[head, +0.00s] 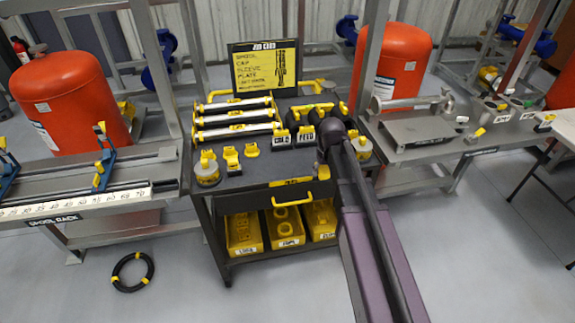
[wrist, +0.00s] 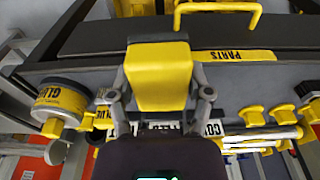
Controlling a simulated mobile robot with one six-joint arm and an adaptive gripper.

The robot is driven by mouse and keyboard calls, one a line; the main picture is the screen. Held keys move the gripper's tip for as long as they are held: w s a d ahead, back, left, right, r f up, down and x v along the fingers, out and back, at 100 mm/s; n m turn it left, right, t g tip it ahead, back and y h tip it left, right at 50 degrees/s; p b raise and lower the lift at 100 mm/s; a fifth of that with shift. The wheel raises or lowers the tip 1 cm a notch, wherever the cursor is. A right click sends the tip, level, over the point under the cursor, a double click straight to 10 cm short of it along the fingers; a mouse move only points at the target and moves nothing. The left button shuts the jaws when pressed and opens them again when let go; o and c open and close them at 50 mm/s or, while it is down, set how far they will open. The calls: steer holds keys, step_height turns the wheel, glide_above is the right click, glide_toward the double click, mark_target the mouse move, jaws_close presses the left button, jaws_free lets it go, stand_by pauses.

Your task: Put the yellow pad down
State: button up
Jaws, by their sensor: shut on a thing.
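In the wrist view, a yellow pad (wrist: 160,82) with a dark band at one end sits between the two fingers of my gripper (wrist: 160,72). The gripper is shut on it, above the dark cart.
White-and-yellow tubes (head: 235,118), yellow-topped black blocks and a labelled round can (head: 207,170) stand on the cart. Yellow bins (head: 244,234) fill the lower shelf. A black hose coil (head: 133,272) lies on the floor.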

steer(key=b, duration=0.1)
glide_above(287, 167)
steer(key=d, duration=0.1)
steer(key=shift+s+d+f, duration=0.1)
steer(key=shift+s+f, duration=0.3)
steer(key=shift+f, duration=0.25)
steer(key=shift+w+a, duration=0.2)
steer(key=shift+a, duration=0.05)
steer(key=shift+w+a+f+b, duration=0.2)
steer(key=shift+a+f+b, duration=0.1)
steer(key=shift+f+b, duration=1.5)
steer(key=shift+b, duration=0.2)
steer(key=shift+f, duration=0.2)
steer(key=o, duration=1.1)
steer(key=shift+r, duration=0.2)
